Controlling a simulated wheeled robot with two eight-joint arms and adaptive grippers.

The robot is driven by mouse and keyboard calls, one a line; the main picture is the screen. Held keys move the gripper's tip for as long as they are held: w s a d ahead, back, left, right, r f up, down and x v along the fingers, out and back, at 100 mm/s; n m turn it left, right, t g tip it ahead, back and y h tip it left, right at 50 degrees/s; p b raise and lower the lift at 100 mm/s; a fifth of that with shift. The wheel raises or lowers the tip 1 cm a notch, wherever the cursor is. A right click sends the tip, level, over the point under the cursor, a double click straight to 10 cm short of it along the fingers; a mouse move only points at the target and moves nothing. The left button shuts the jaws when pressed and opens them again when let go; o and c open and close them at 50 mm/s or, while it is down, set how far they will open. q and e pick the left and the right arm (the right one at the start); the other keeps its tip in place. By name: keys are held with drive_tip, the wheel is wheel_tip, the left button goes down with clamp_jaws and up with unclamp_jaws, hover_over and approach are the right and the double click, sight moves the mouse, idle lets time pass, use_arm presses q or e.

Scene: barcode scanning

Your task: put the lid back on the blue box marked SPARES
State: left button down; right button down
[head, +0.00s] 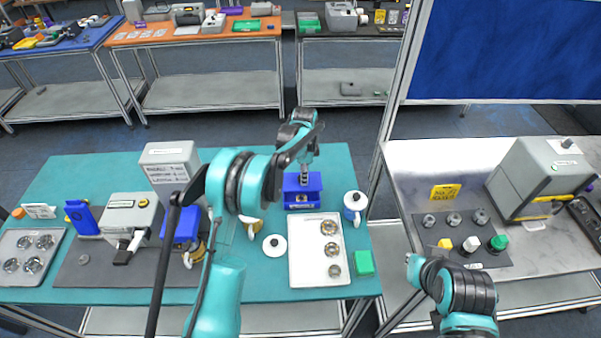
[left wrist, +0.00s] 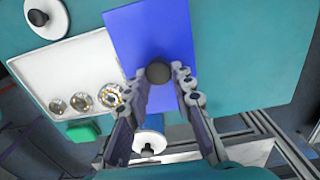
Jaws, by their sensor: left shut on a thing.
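The blue box (head: 302,205) with a white label on its front stands at the back right of the teal table. A flat blue lid (left wrist: 135,40) with a dark round knob (left wrist: 158,72) fills the middle of the left wrist view and hides what is under it. My left gripper (head: 304,174) is directly above the box, its fingers closed around the knob. In the head view the lid is at the box's top, but I cannot tell whether it is fully seated. My right arm shows at the lower right; its gripper cannot be made out.
A white tray (head: 296,272) with several metal rings lies in front of the box. A white lid (head: 275,246) lies left of the tray, a white lidded mug (head: 355,206) stands right of the box, and a green block (head: 364,263) lies near the table's right edge.

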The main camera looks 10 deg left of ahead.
use_arm(q)
drive_tip(key=shift+f+b, duration=1.6)
drive_tip(key=shift+f, duration=1.35)
drive_tip(key=shift+b, duration=0.4)
drive_tip(key=shift+f+b, duration=0.15)
drive_tip(key=shift+b, duration=0.35)
idle(0.4)
drive_tip(key=c, duration=0.7)
unclamp_jaws()
drive_tip(key=shift+c, duration=0.2)
